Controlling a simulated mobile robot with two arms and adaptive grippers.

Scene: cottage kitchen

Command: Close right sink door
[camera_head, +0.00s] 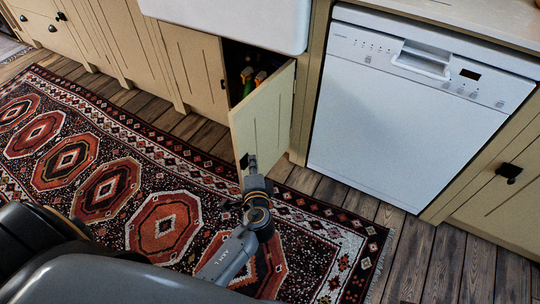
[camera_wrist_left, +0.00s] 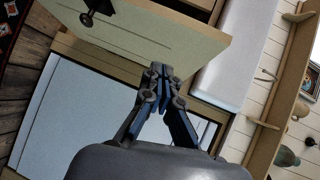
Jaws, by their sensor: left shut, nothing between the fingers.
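The right sink door (camera_head: 264,114) is a cream panel below the white sink (camera_head: 232,18). It stands open, swung out from its right side, and the dark cupboard interior shows to its left. My right gripper is in neither view.
Bottles (camera_head: 247,80) stand inside the cupboard. The closed left sink door (camera_head: 196,68) is beside the opening. A white dishwasher (camera_head: 405,110) stands to the right. A patterned rug (camera_head: 165,226) covers much of the wooden floor (camera_head: 440,262).

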